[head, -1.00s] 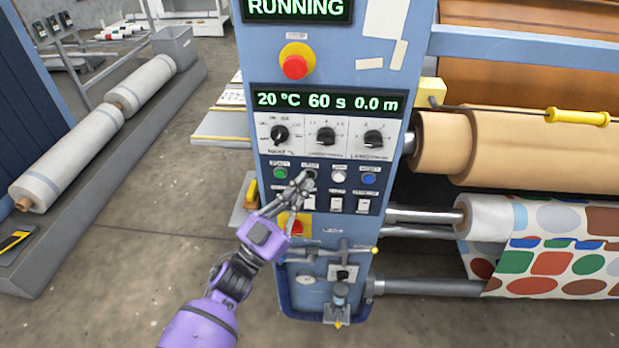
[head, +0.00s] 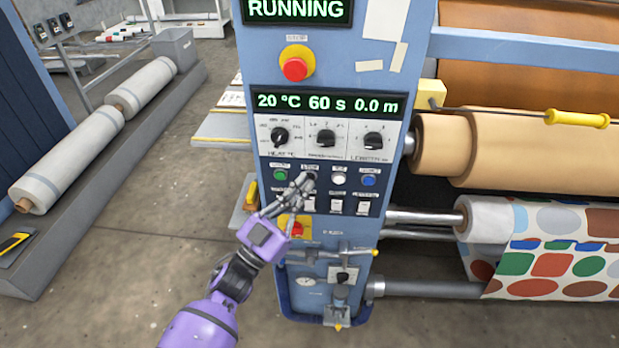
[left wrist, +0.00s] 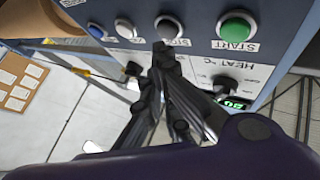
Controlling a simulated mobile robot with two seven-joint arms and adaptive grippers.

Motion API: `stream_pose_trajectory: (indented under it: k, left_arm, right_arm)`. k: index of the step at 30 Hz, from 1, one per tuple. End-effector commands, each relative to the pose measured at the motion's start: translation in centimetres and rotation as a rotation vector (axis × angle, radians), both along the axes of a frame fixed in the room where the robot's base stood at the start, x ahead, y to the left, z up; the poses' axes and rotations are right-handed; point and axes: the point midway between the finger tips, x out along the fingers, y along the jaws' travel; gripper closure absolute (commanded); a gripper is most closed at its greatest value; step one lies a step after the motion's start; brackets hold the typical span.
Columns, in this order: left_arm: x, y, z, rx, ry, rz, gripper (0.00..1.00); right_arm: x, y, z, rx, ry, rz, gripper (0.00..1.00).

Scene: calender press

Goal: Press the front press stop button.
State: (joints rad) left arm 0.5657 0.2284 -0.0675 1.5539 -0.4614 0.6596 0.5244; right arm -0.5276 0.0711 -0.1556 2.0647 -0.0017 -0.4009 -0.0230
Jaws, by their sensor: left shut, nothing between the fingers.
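The press's control column has a row of buttons: green START (left wrist: 237,26), dark STOP (left wrist: 169,26), white and blue. In the left wrist view the STOP label shows upside down under its button. My left gripper (head: 305,182) is shut and empty, its fingertips over the dark STOP button in the head view, covering most of it. In the left wrist view the fingertips (left wrist: 162,52) are just beside the STOP button; whether they touch it I cannot tell. The upper display (head: 297,10) reads RUNNING. My right gripper is not in view.
A large red emergency stop (head: 295,69) sits higher on the column, and another red button (head: 298,228) on yellow sits low, beside my gripper. Knobs (head: 326,139) are above the button row and white switches (head: 336,206) below it. Fabric rolls (head: 490,218) are on the right.

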Motion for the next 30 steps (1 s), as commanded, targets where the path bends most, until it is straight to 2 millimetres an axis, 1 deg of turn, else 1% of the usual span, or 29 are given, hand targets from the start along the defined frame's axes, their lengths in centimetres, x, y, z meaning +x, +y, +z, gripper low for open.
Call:
stream_pose_trajectory:
  k: [12, 21, 30]
  left_arm:
    - [0.03, 0.0, -0.01, 0.0, 0.0, 0.0, 1.0]
    - [0.83, -0.03, -0.03, -0.001, 0.001, 0.0, 1.0]
    - [0.85, -0.01, -0.01, 0.0, 0.0, 0.0, 1.0]
  right_arm:
    - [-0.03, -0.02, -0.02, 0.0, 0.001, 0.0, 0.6]
    - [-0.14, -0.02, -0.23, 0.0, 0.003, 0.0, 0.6]
    - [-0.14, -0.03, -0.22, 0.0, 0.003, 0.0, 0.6]
